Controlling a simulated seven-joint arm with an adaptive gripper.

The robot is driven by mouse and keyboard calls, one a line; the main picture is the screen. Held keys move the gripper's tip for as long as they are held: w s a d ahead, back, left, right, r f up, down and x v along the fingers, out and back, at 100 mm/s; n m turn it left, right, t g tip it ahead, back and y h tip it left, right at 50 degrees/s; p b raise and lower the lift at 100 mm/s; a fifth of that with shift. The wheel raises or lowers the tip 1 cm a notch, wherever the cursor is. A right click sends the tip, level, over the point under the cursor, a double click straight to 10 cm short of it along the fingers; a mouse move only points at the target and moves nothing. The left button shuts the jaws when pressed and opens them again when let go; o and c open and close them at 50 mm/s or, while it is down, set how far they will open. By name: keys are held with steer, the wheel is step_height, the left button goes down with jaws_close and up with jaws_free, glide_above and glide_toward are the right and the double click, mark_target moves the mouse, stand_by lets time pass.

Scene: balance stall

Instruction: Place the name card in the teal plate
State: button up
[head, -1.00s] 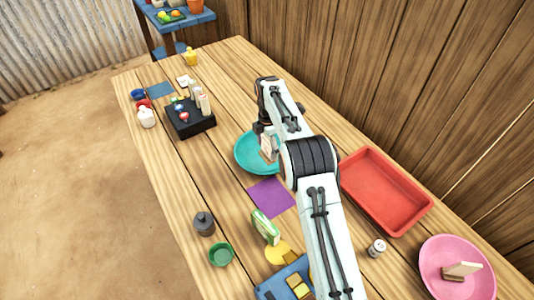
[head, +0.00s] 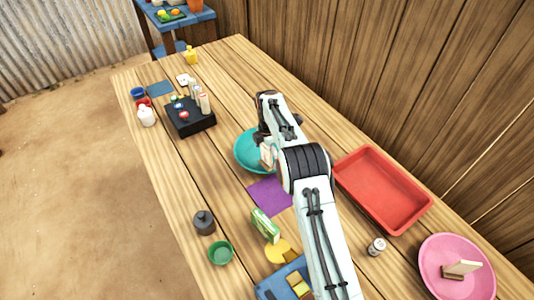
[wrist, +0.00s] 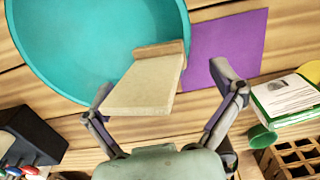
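The name card, a cream board on a wooden foot, shows at the teal plate (head: 245,150) in the head view (head: 267,155). In the wrist view, the card (wrist: 145,85) overlaps the lower right rim of the teal plate (wrist: 95,35). My gripper (wrist: 165,82) has its fingers spread around the card. The left finger is close to the card's edge; a clear gap separates the right finger from it. I cannot tell whether the card's foot rests on the plate. In the head view my arm partly hides the plate.
A purple mat (head: 268,194) lies beside the plate. A red tray (head: 385,190) is to the right. A pink plate (head: 440,250) holds a similar wooden-footed card (head: 461,269). A black stand (head: 190,120) with small items is to the left, a green-and-white packet (head: 265,225) nearer.

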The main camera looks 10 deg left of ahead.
mark_target(267, 152)
step_height(267, 152, up, 12)
steer(key=s+d+r+m, duration=0.5)
steer(key=d+r+m, duration=0.2)
steer(key=d+r, duration=0.15)
steer(key=s+d+r+m, duration=0.2)
steer(key=s+d+m, duration=0.35)
steer(key=s, duration=0.45)
steer(key=s+d+r+m, duration=0.2)
steer(key=s+d+m, duration=0.2)
steer(key=s+m, duration=0.45)
steer(key=s+f+m, duration=0.2)
steer(key=s, duration=0.4)
steer(key=s+d+f+m, duration=0.1)
steer(key=s+f+m, duration=0.1)
steer(key=s, duration=0.5)
steer(key=shift+s+d+f+m+y, duration=0.2)
steer(key=shift+d+f+m+y, duration=0.15)
steer(key=shift+f, duration=0.5)
